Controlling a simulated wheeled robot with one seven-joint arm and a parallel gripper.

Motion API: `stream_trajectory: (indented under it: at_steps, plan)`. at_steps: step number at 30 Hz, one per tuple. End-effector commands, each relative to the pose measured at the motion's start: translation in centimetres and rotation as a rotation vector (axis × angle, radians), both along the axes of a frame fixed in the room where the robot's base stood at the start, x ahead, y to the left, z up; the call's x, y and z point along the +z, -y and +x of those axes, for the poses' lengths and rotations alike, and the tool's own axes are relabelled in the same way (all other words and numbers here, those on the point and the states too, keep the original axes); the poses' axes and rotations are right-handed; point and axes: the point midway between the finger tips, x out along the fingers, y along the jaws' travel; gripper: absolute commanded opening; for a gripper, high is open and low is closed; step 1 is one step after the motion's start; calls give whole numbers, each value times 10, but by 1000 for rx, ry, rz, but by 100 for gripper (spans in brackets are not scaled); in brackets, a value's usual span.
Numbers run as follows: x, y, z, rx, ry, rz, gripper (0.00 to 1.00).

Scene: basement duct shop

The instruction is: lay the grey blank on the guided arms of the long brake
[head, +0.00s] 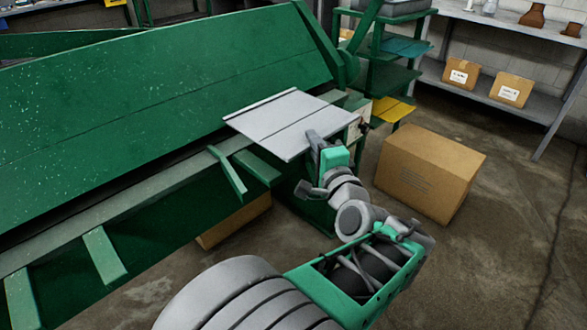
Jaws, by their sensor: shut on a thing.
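The grey blank (283,118) is a flat sheet with a lengthwise line and a raised lip along its far left edge. My gripper (316,146) is shut on its near right edge. The blank is over the right end of the long green brake (130,85), close to the sloping green face. Short support arms stick out from the brake's front: one with an upright strip (227,170), a flat one (258,167) beside it, and others (104,254) further left. The blank is up and right of the first two. I cannot tell whether it touches anything beneath.
A large cardboard box (430,172) stands on the floor right of my gripper. Another box (234,220) is under the brake. A green rack (392,75) with a yellow shelf stands behind the brake's right end. A grey shelving unit (490,103) is at the back right.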

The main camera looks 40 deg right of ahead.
Motion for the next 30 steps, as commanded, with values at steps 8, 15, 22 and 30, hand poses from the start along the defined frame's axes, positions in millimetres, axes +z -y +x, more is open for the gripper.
stream_trajectory:
  at_steps: [8,15,22,30]
  plan:
    - [-43,-25,24,3,1,2,0]
    - [-80,-27,26,0,0,3,0]
    - [-78,-27,26,0,0,1,0]
    - [-80,-27,26,0,-1,3,23]
